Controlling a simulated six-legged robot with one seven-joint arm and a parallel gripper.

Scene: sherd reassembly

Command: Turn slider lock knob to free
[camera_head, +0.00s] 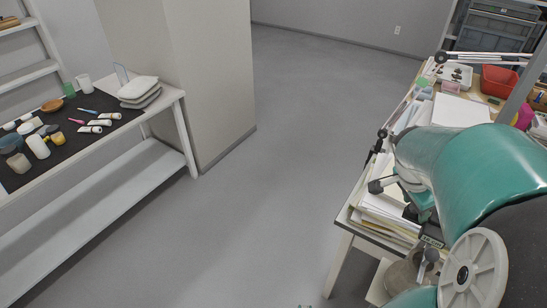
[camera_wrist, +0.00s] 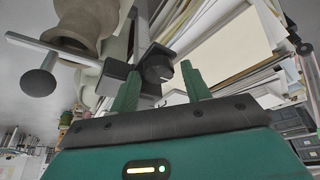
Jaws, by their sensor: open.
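The slider lock knob (camera_wrist: 157,67) is a dark round knob with a pale mark on its face, in the middle of the wrist view. It sits on a black slider block (camera_wrist: 120,76) on a grey metal bar (camera_wrist: 141,38). My gripper (camera_wrist: 161,72) is open, with one green finger left of the knob and the other right of it. The fingertips appear close to the knob; I cannot tell whether either touches it. The head view does not show the knob clearly, as my arm covers much of that area.
A rod with a round-ended handle (camera_wrist: 38,82) sticks out left of the block. A beige rounded vessel (camera_wrist: 87,22) stands behind it. Papers (camera_head: 385,215) lie on the right-hand table near my arm. A shelf table (camera_head: 100,140) with pottery is at far left; the floor between is clear.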

